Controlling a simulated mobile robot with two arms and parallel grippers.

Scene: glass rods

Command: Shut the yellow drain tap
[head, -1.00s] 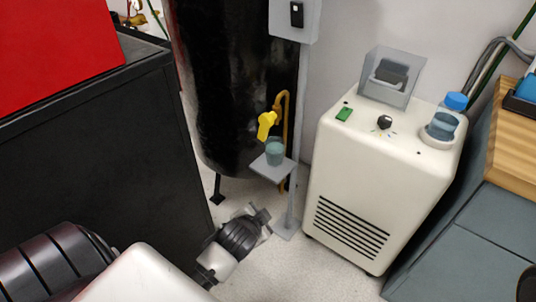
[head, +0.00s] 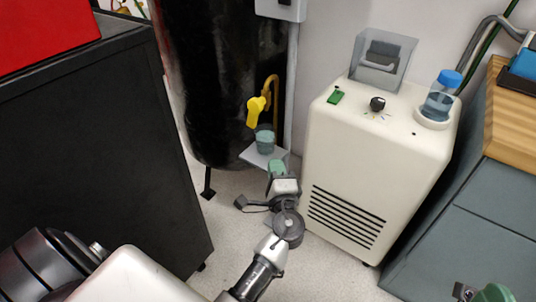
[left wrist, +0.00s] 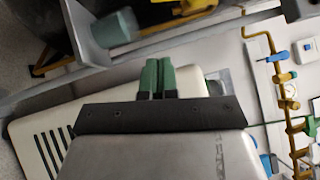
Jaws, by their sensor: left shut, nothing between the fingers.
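The yellow drain tap (head: 254,111) sits on a brass-coloured pipe (head: 270,92) in front of the black tank. Its handle hangs down, slightly tilted. A translucent cup (head: 265,140) stands on the small grey shelf (head: 250,156) below the tap; the cup also shows in the left wrist view (left wrist: 115,28). My left gripper (head: 276,165) is just below and right of the cup, apart from the tap. Its green fingertips are together and empty, also in the left wrist view (left wrist: 158,76). Part of my right gripper (head: 480,293) shows at the bottom right edge, its jaws unclear.
A white machine (head: 375,165) with a clear holder and a blue-capped bottle (head: 442,93) stands close right of my left gripper. The black tank (head: 215,70) is behind the tap. A dark cabinet (head: 90,150) is at left, and grey drawers (head: 440,230) are at right.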

